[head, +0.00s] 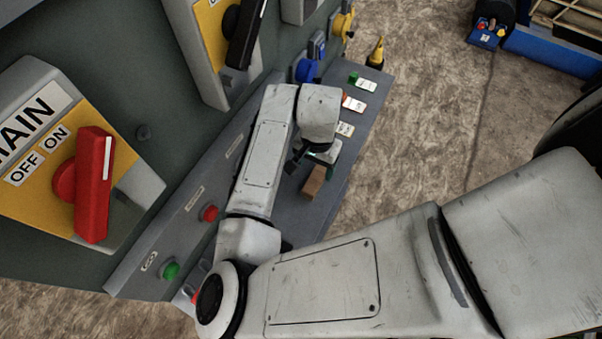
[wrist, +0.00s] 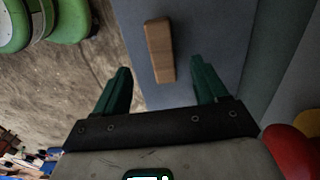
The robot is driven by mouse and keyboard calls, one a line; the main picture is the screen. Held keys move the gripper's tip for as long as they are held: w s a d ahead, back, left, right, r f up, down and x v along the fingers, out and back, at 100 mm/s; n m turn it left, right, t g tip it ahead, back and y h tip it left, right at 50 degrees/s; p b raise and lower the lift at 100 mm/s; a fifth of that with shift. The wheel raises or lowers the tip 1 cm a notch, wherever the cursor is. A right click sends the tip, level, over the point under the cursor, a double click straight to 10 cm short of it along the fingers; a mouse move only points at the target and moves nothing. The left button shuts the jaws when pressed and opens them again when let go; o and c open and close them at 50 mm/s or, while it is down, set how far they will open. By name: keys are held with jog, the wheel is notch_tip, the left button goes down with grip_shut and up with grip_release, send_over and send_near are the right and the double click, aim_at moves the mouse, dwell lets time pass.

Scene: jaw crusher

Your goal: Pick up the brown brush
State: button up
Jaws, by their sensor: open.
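The brown brush (wrist: 160,52) is a small wooden-looking block on a grey shelf. In the wrist view it lies just beyond my open fingers, roughly in line with the gap between them. No bristles show. In the head view the brush (head: 314,181) lies on the shelf below my wrist, partly hidden by it. In the head view my gripper (head: 313,157) is mostly hidden behind my wrist.
The grey shelf (head: 300,212) runs along a machine panel with a red MAIN switch (head: 95,185), a red button (head: 209,213) and a green button (head: 170,270). Small labels and a yellow-black object (head: 376,53) are at its far end. Open floor (head: 440,110) lies to the right.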

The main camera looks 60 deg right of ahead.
aim_at(315, 179)
jog(key=shift+w+d, duration=0.25)
jog(key=shift+d, duration=0.05)
notch_tip(315, 179, down, 5)
jog(key=shift+f, duration=0.1)
jog(key=shift+s+d+f, duration=0.1)
jog(key=shift+f, duration=1.25)
jog(key=shift+s+f, duration=0.1)
jog(key=shift+f, duration=1.2)
jog(key=c, duration=1.1)
jog(key=shift+r, duration=0.1)
